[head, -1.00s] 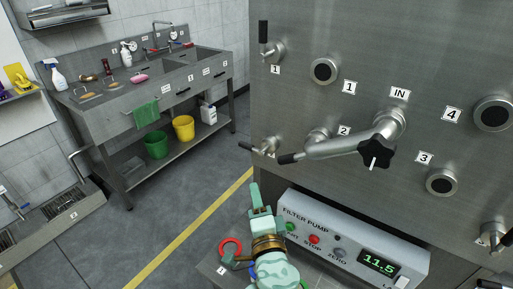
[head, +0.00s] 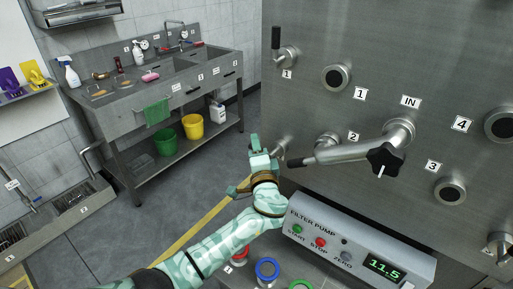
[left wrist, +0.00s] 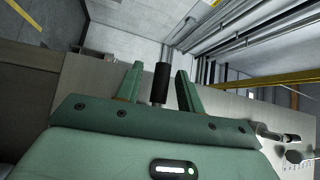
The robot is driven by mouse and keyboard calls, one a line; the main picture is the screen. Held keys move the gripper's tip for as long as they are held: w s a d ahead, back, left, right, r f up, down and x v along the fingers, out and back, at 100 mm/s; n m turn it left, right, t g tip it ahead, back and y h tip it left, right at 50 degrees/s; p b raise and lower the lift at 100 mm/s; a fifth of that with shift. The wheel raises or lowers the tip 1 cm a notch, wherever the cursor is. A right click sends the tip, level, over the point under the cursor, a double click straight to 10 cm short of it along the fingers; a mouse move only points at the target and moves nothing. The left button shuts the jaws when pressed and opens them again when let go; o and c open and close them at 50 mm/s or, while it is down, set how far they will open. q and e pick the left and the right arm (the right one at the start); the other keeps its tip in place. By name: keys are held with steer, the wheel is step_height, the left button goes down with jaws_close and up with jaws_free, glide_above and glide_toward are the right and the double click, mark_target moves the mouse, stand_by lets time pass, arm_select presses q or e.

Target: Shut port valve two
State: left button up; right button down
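Port valve two (head: 284,147) is a small metal valve on the left of the steel panel, below valve one (head: 288,55). In the head view my left gripper (head: 259,148) is in front of it and hides its lever and label. In the left wrist view the lever's black grip (left wrist: 161,83) stands between the two green fingers of my left gripper (left wrist: 158,76). The fingers are open, with a gap visible on each side of the grip. Valve one's black lever points up. My right gripper is not in view.
A swing pipe (head: 350,151) with a black-tipped end reaches left from the IN port, close to the right of my left gripper. The filter pump box (head: 350,240) is below. A sink bench (head: 165,90) stands at the back left.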

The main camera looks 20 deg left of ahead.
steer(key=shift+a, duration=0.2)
arm_select(q)
jaws_close()
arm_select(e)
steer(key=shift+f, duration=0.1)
